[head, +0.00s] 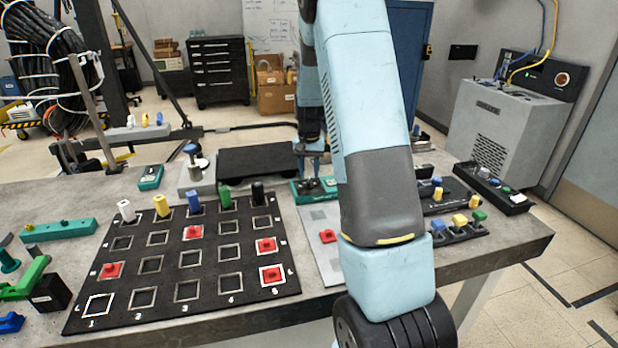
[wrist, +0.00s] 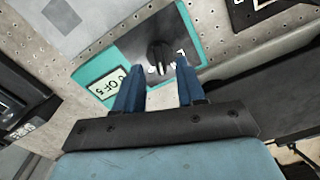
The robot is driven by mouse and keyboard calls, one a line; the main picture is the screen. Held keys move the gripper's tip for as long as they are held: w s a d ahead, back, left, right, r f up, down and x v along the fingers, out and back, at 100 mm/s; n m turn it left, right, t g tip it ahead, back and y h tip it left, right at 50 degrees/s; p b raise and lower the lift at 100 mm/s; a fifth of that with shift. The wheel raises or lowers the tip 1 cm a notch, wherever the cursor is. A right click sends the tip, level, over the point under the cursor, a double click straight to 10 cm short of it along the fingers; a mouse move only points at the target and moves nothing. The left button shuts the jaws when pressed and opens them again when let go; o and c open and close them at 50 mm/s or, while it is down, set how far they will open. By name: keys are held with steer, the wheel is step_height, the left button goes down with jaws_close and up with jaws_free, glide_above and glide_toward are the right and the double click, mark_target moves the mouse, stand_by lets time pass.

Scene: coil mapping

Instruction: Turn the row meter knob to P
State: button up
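The teal meter box (wrist: 105,62) fills the upper middle of the wrist view. It has a small display (wrist: 107,87) that seems to read "0 OF 5" and a black knob (wrist: 160,55). The marks around the knob are too small to read. In the head view a teal box (head: 299,196) sits under my gripper (head: 312,168), behind the arm at the back of the bench. In the wrist view my gripper (wrist: 160,68) is open, its two blue fingers apart with the knob showing between and just beyond their tips. I cannot tell whether they touch it.
A black grid board (head: 180,318) with red pieces and several coloured pegs lies left of my arm. A black flat slab (head: 258,161) is beside the gripper. Another teal box (head: 150,177) stands farther left. Black trays (head: 462,236) with coloured pieces lie right.

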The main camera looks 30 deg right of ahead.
mark_target(309, 183)
steer(key=shift+f, duration=1.5)
steer(key=shift+c, duration=0.3)
jaws_close()
